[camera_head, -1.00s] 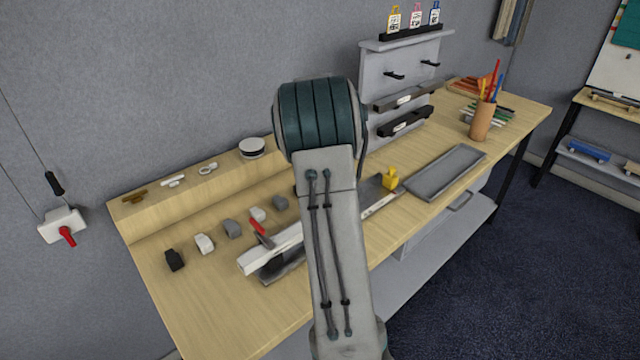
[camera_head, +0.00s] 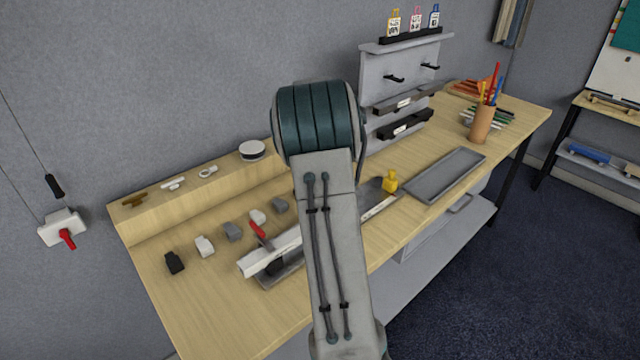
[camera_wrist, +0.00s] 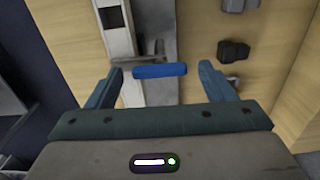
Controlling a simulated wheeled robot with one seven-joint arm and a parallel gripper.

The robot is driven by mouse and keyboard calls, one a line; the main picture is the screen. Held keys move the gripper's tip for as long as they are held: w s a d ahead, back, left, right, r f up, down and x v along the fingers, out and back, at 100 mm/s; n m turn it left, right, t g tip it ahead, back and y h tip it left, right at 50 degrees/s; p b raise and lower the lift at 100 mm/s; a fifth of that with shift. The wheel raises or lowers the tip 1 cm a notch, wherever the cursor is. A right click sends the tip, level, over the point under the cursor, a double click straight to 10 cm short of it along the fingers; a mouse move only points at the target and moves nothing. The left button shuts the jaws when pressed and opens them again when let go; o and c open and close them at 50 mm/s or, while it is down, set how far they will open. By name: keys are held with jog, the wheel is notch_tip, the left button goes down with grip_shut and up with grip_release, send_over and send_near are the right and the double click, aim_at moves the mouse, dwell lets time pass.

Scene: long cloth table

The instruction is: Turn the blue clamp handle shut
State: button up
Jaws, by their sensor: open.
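The blue clamp handle (camera_wrist: 160,71) shows in the wrist view as a short bar lying across the picture. It sits over the grey base plate (camera_wrist: 160,50) beside a white rail (camera_wrist: 118,38). My gripper (camera_wrist: 162,76) is open, with one finger on each side of the handle and visible gaps at both ends. I cannot tell how far above or below the handle the fingertips are. In the head view my arm hides the blue handle and my gripper. A red handle (camera_head: 257,229) shows at the left end of the white rail (camera_head: 270,250).
A dark grey block (camera_wrist: 233,50) lies right of my gripper in the wrist view. In the head view, several small blocks (camera_head: 204,245) lie left of the rail. A yellow clamp piece (camera_head: 390,181) and a grey tray (camera_head: 446,174) lie to the right.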

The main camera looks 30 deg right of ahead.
notch_tip(320, 180, up, 14)
jog(key=shift+b, duration=0.45)
jog(key=shift+f, duration=0.1)
jog(key=s+a+r+n+t, duration=0.2)
jog(key=s+a+n, duration=0.75)
jog(key=a, duration=0.65)
jog(key=s+a+f+n, duration=0.3)
jog(key=s+a, duration=0.2)
jog(key=s, duration=0.3)
jog(key=s+a+f+n+t, duration=0.1)
jog(key=s+a+f+n, duration=0.3)
jog(key=s, duration=0.4)
jog(key=shift+s+a+f, duration=0.15)
jog(key=shift+a+f, duration=0.15)
jog(key=shift+a, duration=0.25)
